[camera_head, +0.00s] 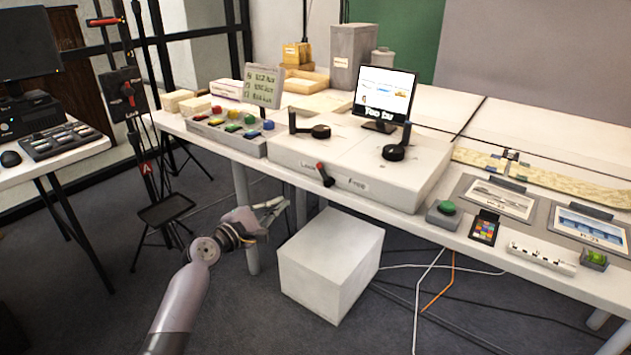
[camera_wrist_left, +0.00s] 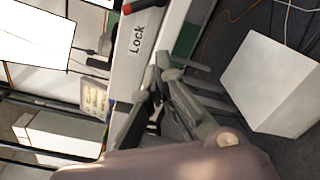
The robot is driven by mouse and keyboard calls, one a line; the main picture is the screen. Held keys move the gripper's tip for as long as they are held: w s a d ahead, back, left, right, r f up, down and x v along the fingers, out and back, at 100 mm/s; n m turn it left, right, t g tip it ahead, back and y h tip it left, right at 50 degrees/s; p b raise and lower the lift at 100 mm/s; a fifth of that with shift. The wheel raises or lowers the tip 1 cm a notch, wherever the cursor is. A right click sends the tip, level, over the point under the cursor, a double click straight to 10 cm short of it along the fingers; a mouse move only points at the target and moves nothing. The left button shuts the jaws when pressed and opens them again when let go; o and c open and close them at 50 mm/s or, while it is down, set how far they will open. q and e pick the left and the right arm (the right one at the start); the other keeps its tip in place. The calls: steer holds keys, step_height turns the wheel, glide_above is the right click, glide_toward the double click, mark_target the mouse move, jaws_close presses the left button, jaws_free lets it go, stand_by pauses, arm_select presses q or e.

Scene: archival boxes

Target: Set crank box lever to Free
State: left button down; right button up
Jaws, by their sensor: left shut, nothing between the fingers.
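The crank box (camera_head: 358,165) is a wide white box on the table with two black cranks on top. Its lever (camera_head: 324,174), black with a red knob, is on the front face between the labels "Lock" and "Free", the knob leaning toward "Lock". In the left wrist view the "Lock" label (camera_wrist_left: 137,38) shows, with the red lever tip (camera_wrist_left: 128,9) at the top edge. My left gripper (camera_head: 279,207) is shut and empty, below and left of the lever, in front of the table edge. It also shows in the left wrist view (camera_wrist_left: 160,75). My right gripper is out of view.
A white cube-shaped box (camera_head: 331,262) stands on the floor below the crank box, close to my left gripper. A panel of coloured buttons (camera_head: 228,130) is left of the crank box. A green button (camera_head: 445,212) and framed pictures are at right. Cables lie on the floor.

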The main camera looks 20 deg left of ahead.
mark_target(325, 174)
arm_select(q)
steer(key=r, duration=0.2)
steer(key=w+r, duration=0.1)
steer(key=shift+d+t+h, duration=0.25)
steer(key=shift+t+h, duration=0.05)
steer(key=shift+h, duration=0.1)
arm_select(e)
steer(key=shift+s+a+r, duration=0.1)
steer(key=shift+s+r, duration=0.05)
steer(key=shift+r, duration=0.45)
arm_select(q)
steer(key=b+x, duration=0.2)
steer(key=x, duration=0.7)
steer(key=shift+w+f+b, duration=0.1)
steer(key=shift+f+b, duration=0.1)
steer(key=shift+b, duration=0.2)
steer(key=shift+w+d, duration=0.2)
steer(key=shift+w, duration=0.1)
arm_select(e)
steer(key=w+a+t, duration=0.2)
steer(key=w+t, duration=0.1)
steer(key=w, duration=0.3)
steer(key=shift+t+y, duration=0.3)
arm_select(q)
steer(key=shift+d+r+m, duration=0.1)
steer(key=shift+r+m, duration=0.3)
steer(key=shift+m, duration=0.2)
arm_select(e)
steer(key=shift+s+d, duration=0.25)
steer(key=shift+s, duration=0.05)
